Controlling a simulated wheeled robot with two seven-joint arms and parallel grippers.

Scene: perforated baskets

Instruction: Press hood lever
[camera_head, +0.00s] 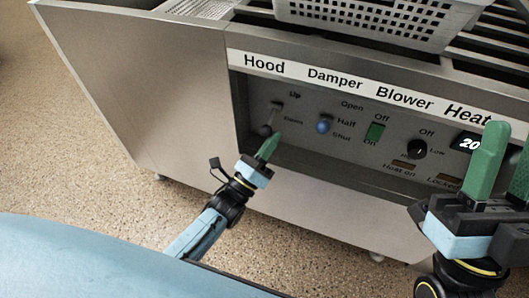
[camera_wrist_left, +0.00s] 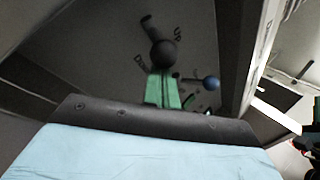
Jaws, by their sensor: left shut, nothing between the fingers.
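The hood lever (camera_head: 275,108) sits at the left of the recessed control panel, under the word "Hood" and beside the labels "Up" and "Down". Its dark round knob (camera_wrist_left: 163,53) hangs toward the lower end, near "Down" in the head view. My left gripper (camera_head: 273,138) is shut and empty, its green fingertips just below and beside the knob. In the left wrist view the shut green fingers (camera_wrist_left: 163,88) point at the knob; I cannot tell whether they touch it. My right gripper (camera_head: 511,138) is at the right edge, fingers apart, partly cut off.
Right of the lever are a blue damper knob (camera_head: 323,124), a green blower switch (camera_head: 375,132), a black heat dial (camera_head: 417,149) and a display (camera_head: 467,142). A white perforated basket (camera_head: 375,20) stands above. The recess edges border the panel; open speckled floor lies left.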

